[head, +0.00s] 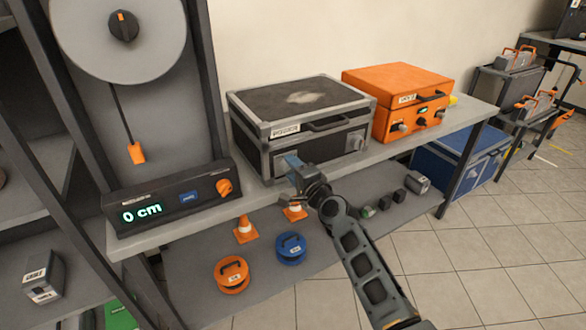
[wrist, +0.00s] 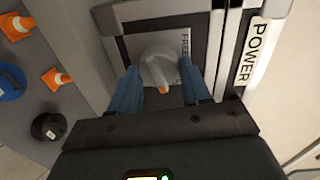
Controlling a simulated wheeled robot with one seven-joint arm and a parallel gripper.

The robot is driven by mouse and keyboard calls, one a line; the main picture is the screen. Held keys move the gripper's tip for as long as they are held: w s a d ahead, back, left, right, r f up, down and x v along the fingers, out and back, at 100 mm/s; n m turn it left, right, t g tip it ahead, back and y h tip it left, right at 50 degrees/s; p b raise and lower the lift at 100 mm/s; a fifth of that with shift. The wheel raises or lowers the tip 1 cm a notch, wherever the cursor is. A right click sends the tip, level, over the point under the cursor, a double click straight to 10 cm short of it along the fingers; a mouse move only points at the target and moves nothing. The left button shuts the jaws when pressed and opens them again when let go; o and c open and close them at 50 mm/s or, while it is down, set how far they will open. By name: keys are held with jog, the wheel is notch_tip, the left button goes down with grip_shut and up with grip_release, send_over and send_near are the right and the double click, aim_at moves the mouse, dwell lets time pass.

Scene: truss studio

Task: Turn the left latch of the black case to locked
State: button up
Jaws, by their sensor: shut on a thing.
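The black case (head: 265,102) with grey metal edges stands closed on the bench in the head view. My gripper (head: 289,164) is at the left part of its front face and covers the left latch there. In the wrist view the left latch (wrist: 156,62) is a grey rotary knob with an orange tip, which points toward the bottom of the picture. A plate marked FREE (wrist: 185,44) is beside it. The right latch (head: 356,140) shows in the head view.
An orange case (head: 400,82) stands right of the black case. A gauge box reading 0 cm (head: 170,203) is on the left. Orange cones (head: 246,230) and round orange (head: 231,275) and blue (head: 291,248) items are on the lower shelf.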

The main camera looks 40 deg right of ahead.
jog(key=shift+d+f+m, duration=0.1)
jog(key=shift+m, duration=1.1)
jog(key=o, duration=1.1)
jog(key=shift+c, duration=0.2)
jog(key=shift+s, duration=0.1)
jog(key=v, duration=0.7)
jog(key=shift+s+p, duration=0.3)
jog(key=shift+p, duration=0.1)
